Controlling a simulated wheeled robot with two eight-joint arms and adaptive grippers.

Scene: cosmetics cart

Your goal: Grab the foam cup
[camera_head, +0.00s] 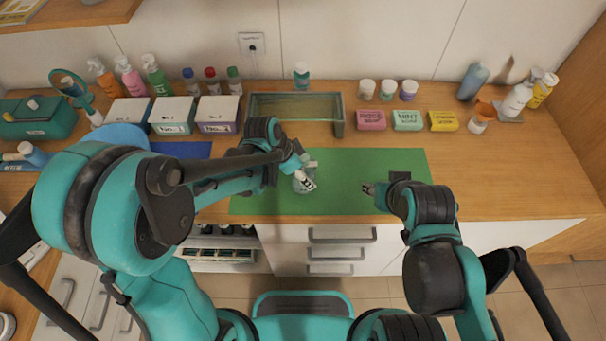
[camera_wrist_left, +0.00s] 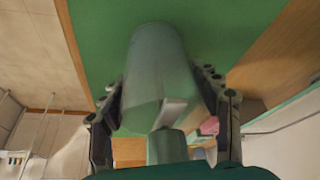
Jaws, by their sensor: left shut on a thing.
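The foam cup, a translucent pale grey-green vessel (camera_head: 301,185), is at the left-middle of the green mat (camera_head: 265,200) in the head view. In the left wrist view the cup (camera_wrist_left: 153,65) fills the middle, between the two fingers. My left gripper (camera_head: 305,178) is shut on the cup, a finger on each side of it. The arm and fingers hide part of the cup in the head view. I cannot tell whether its base touches the mat. My right gripper (camera_head: 370,189) hangs over the right part of the mat, apart from the cup; its jaw opening is too small to judge.
A glass-sided tray (camera_head: 338,122) stands behind the mat. Pink (camera_head: 371,119), green (camera_head: 407,120) and yellow (camera_head: 443,121) boxes stand behind its right half. Numbered white-lidded boxes (camera_head: 217,115) and several bottles line the left back. The counter right of the mat is clear.

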